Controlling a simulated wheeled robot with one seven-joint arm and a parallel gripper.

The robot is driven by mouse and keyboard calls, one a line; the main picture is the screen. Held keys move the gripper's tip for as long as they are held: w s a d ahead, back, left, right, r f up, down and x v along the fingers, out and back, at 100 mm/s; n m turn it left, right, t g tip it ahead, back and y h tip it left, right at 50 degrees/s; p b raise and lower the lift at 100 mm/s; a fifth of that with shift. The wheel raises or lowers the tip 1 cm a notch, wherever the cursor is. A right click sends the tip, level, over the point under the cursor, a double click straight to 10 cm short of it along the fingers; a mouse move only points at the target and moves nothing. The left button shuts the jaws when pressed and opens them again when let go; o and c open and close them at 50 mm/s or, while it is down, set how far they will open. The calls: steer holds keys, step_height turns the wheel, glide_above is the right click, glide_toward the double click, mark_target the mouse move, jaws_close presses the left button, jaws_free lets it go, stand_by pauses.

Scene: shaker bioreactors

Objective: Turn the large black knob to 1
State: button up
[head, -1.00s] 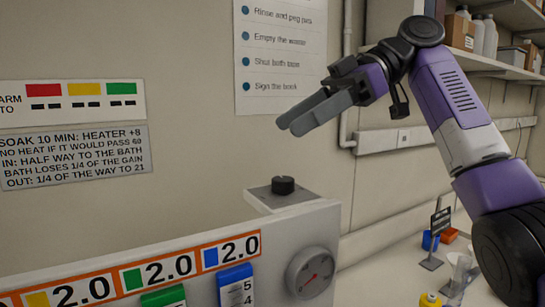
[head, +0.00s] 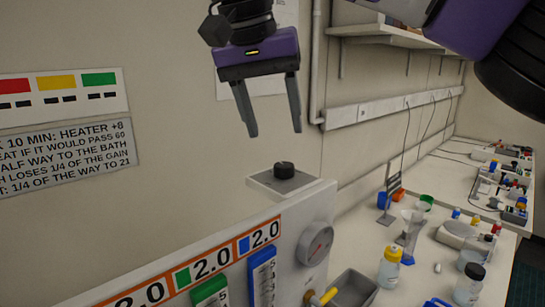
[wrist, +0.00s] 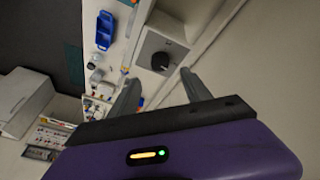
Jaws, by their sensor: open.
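The large black knob (head: 284,170) sits on a light grey plate (head: 300,183) on top of the panel box. My gripper (head: 276,133) points downward above the knob in the head view, with its two grey fingers apart and nothing between them. In the wrist view the knob (wrist: 160,61) shows beyond and between the open fingertips (wrist: 158,76), on its square plate. The fingers do not touch the knob. Any marks or numbers around the knob are too small to read.
A round gauge (head: 315,245) and a yellow-handled valve (head: 322,297) are on the box's side. Blue (head: 262,280) and green scales are on its front. Bottles (head: 390,267) and a grey tray (head: 352,290) stand on the bench to the right. The air around the knob is clear.

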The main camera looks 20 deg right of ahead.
mark_target(284, 165)
steer(key=f+m, duration=0.2)
steer(key=w+d+f+m+b, duration=0.1)
steer(key=f, duration=0.2)
steer(key=d+f+m+b, duration=0.1)
steer(key=f+m, duration=0.1)
steer(key=shift+w+d+f+m, duration=0.2)
steer(key=shift+w+f+m, duration=0.1)
steer(key=shift+f, duration=0.05)
jaws_close()
stand_by(0.4)
